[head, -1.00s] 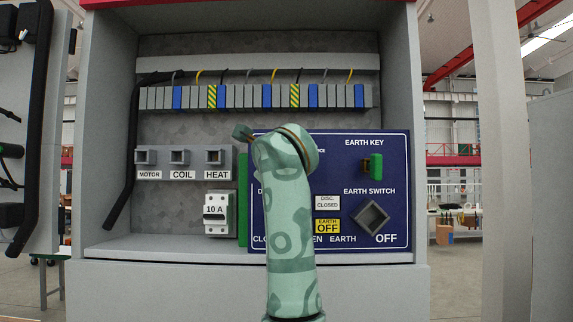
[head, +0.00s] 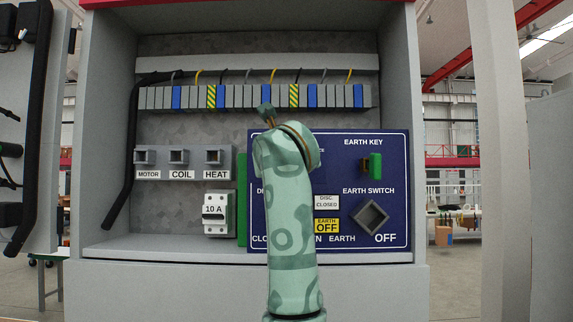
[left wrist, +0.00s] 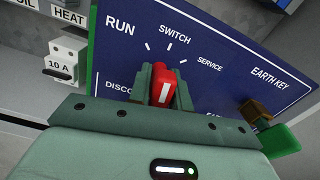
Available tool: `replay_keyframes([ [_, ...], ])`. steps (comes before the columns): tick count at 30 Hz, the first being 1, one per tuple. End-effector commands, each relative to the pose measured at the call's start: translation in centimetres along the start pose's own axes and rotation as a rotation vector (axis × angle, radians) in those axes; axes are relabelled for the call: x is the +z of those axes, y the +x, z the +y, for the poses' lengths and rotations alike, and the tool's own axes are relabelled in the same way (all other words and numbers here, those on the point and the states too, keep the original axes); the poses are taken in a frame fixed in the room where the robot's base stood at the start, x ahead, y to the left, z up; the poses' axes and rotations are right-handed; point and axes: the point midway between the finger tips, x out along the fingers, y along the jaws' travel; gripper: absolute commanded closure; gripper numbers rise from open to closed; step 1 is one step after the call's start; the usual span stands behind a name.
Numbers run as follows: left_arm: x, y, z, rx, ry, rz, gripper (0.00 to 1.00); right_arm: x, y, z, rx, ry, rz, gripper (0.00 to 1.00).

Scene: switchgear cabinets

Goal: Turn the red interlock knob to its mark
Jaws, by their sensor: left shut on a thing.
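The red interlock knob (left wrist: 165,83) shows in the left wrist view, with a white line on its face. My left gripper (left wrist: 162,95) is shut on it, one finger at each side. White tick marks lie above the knob on the blue panel (left wrist: 215,55), between the RUN label (left wrist: 120,25) and the SERVICE label (left wrist: 209,64). The white line stands nearly upright in this tilted picture; which tick it meets I cannot tell. In the head view my left arm hides the knob and the gripper's fingers. My right gripper is in neither view.
To the right on the panel are a green earth key (head: 375,165) and a grey square earth switch socket (head: 371,217). A white 10 A breaker (head: 218,212) is to the left. Wired terminal blocks (head: 250,97) run above.

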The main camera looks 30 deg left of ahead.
Motion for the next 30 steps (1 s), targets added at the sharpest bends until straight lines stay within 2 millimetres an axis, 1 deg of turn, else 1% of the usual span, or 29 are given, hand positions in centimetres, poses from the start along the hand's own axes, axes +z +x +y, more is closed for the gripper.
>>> replay_keyframes([
  [3, -0.01, 0.0, -0.04, 0.0, 0.064, 0.0, 1.0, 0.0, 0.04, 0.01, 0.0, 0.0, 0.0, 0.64],
  [10, 0.01, 0.0, -0.08, 0.0, 0.144, 0.0, 1.0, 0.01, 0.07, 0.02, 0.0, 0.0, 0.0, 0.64],
  [26, 0.04, -0.02, -0.1, 0.0, 0.169, -0.001, 1.0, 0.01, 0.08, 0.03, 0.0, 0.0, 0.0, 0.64],
  [27, 0.04, -0.02, -0.1, 0.0, 0.168, -0.001, 0.72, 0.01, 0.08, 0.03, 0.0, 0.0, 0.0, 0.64],
  [28, 0.05, -0.02, -0.1, 0.0, 0.168, -0.001, 0.63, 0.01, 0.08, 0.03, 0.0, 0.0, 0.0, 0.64],
  [30, 0.04, -0.02, -0.1, 0.0, 0.168, -0.001, 0.62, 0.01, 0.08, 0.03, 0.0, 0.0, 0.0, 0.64],
])
